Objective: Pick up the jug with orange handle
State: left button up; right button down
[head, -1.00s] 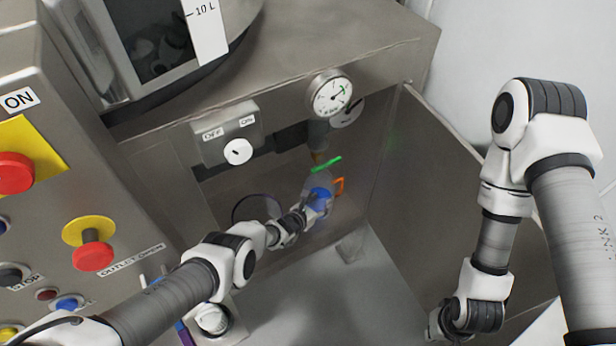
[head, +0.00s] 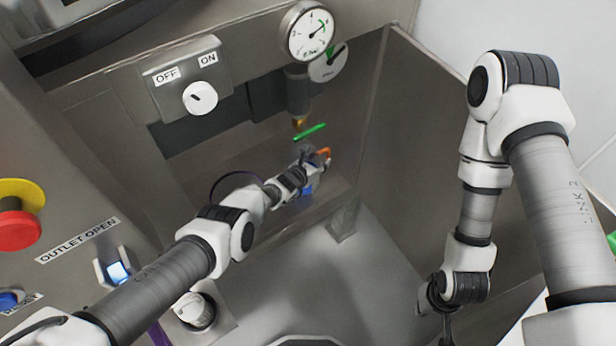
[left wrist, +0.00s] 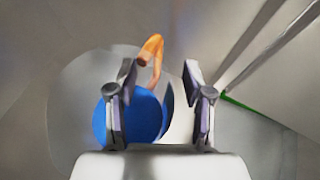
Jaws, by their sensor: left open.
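The jug is a clear vessel with blue in it and an orange handle (head: 325,153). It stands in the recess of the steel machine, below the spout, and is mostly hidden behind my left gripper (head: 311,170) in the head view. In the left wrist view the orange handle (left wrist: 152,52) shows just beyond and between the open fingers of my left gripper (left wrist: 161,88). The blue part (left wrist: 146,118) lies behind the left finger. I cannot tell whether a finger touches the jug.
A green bar (head: 310,132) sits just above the jug, under the spout (head: 298,95) and gauge (head: 311,32). An OFF/ON switch box (head: 190,78) is to the left, a steel side wall (head: 405,135) to the right. A button panel (head: 70,190) stands near my left arm.

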pick_arm(q)
jog(key=shift+s+r, duration=0.1)
jog(key=shift+r, duration=0.1)
jog(key=shift+c, duration=0.7)
grip_shut()
jog(key=shift+r, duration=0.1)
